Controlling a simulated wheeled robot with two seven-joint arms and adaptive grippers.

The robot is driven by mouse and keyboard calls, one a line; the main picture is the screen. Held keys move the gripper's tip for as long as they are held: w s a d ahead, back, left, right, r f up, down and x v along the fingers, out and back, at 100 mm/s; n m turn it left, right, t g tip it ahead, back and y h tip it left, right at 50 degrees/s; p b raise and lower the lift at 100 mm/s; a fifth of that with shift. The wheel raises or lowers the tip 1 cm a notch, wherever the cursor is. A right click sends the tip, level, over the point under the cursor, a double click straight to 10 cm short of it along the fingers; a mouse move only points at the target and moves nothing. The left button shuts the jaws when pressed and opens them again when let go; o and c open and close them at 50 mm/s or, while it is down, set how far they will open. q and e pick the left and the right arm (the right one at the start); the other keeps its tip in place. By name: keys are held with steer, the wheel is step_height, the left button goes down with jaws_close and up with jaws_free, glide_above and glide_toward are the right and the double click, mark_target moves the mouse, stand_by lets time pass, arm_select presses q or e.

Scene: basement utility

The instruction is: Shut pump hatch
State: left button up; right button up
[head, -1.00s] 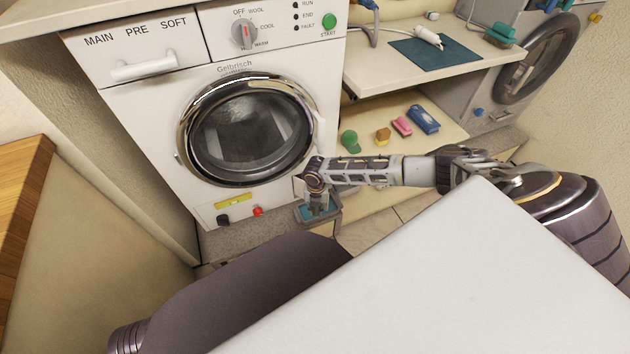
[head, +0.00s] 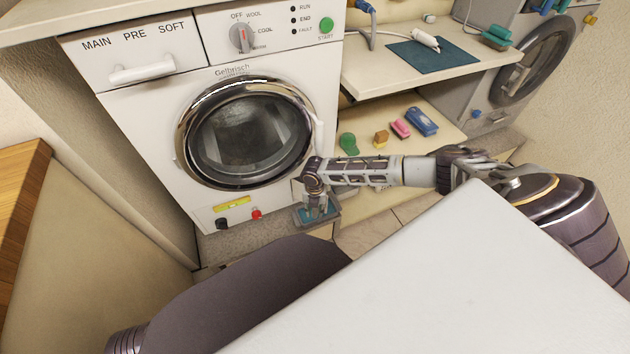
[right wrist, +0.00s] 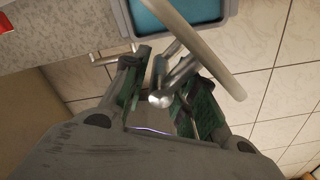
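The white washing machine (head: 150,107) stands at the left in the head view, its round glass door closed. The pump hatch at its lower right front is mostly hidden behind my right gripper; I cannot tell how far open it is. My right gripper (head: 318,210) points down at that corner, above a grey tray with blue inside (head: 333,218). In the right wrist view, the green-padded fingers (right wrist: 164,98) are apart, with a metal rod with a round end (right wrist: 172,80) showing between them. A pale curved strip (right wrist: 205,48) crosses beside it. My left gripper is out of view.
A shelf with sponges and brushes (head: 401,128) stands to the right. A wooden top (head: 22,195) is at the left edge. Tiled floor shows beside the tray.

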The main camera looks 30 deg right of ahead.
step_height(320, 180, up, 11)
steer(key=shift+d+f, duration=0.1)
stand_by(0.6)
